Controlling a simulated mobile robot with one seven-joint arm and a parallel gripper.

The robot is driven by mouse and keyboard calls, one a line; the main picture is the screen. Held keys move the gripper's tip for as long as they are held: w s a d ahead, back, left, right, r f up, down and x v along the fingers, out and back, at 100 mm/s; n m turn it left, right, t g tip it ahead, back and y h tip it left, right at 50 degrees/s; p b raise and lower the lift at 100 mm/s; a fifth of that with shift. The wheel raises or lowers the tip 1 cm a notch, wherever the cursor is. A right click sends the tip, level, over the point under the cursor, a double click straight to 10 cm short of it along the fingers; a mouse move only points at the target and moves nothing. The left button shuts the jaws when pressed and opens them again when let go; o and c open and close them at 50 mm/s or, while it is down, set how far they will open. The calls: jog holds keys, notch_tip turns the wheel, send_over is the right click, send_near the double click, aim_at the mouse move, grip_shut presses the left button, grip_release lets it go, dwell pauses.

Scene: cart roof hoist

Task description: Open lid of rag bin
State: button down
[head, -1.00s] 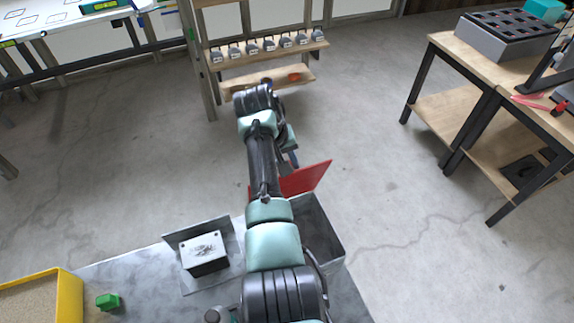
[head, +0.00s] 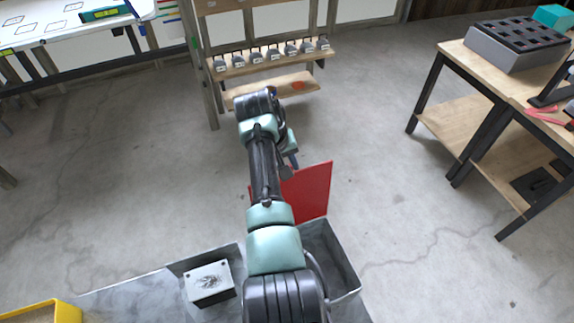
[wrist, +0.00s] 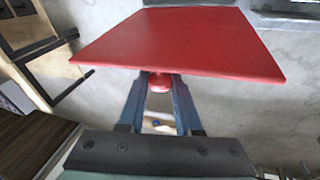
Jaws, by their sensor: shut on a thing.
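The rag bin (head: 343,262) is a grey open-topped box at the table's edge, beside my arm in the head view. Its red lid (head: 312,192) stands raised at the far side of the bin, partly hidden by my arm. In the wrist view the lid (wrist: 180,42) fills the upper middle, with a round red knob (wrist: 160,82) on the side facing me. My gripper (wrist: 158,90) is shut on this knob. In the head view my gripper (head: 291,160) is small and partly hidden behind the lid and arm.
A grey metal box (head: 209,284) and a yellow-edged tray (head: 45,312) stand on the table left of my arm. A wooden shelf rack (head: 270,62) stands beyond. A wooden workbench (head: 500,110) is at the right. Open concrete floor lies between.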

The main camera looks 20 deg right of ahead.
jog(key=shift+f, duration=0.15)
jog(key=c, duration=0.6)
grip_release()
jog(key=b+v, duration=0.3)
jog(key=v, duration=1)
jog(key=shift+a, duration=0.1)
